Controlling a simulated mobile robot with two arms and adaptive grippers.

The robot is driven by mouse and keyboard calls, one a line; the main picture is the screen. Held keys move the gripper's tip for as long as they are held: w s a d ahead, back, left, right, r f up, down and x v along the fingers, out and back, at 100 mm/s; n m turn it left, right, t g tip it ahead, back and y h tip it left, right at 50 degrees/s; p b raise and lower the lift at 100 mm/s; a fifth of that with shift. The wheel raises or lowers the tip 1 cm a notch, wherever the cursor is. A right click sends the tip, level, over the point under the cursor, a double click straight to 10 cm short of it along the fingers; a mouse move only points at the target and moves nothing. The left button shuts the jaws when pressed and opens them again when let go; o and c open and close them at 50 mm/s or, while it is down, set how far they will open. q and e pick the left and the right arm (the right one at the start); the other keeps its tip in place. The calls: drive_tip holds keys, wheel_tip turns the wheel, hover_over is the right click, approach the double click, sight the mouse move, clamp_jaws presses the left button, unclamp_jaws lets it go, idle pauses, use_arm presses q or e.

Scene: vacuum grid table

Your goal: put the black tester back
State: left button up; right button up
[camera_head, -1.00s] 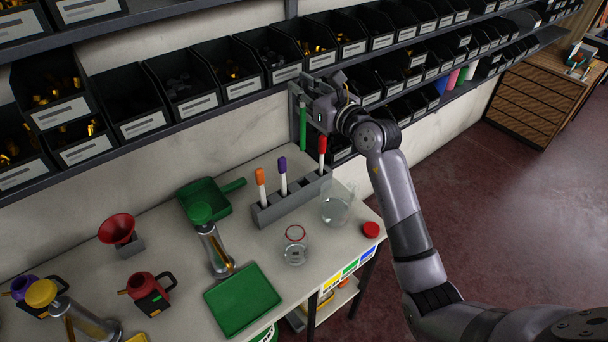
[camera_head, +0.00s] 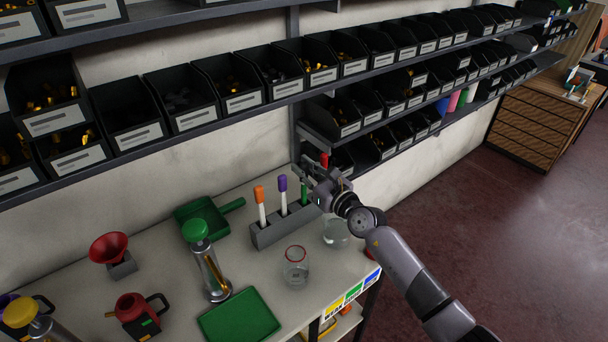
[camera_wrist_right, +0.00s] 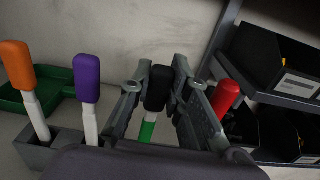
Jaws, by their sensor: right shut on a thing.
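My right gripper (camera_head: 318,180) is shut on the black tester, over the right part of the grey rack (camera_head: 270,232). An orange tester (camera_head: 259,195) and a purple tester (camera_head: 282,186) stand in the rack. A red tester (camera_head: 324,160) shows behind the gripper. My left gripper is not in view.
A glass beaker (camera_head: 335,234) and a glass jar (camera_head: 295,266) stand in front of the rack. A green dustpan (camera_head: 195,218) and a green-topped dispenser (camera_head: 207,255) are left. Shelves of black bins (camera_head: 282,72) run above the table.

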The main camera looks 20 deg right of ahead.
drive_tip(key=shift+f, duration=0.15)
drive_tip(key=shift+f, duration=0.15)
drive_tip(key=o, duration=0.8)
drive_tip(key=shift+r, duration=0.25)
drive_tip(key=v, duration=1.2)
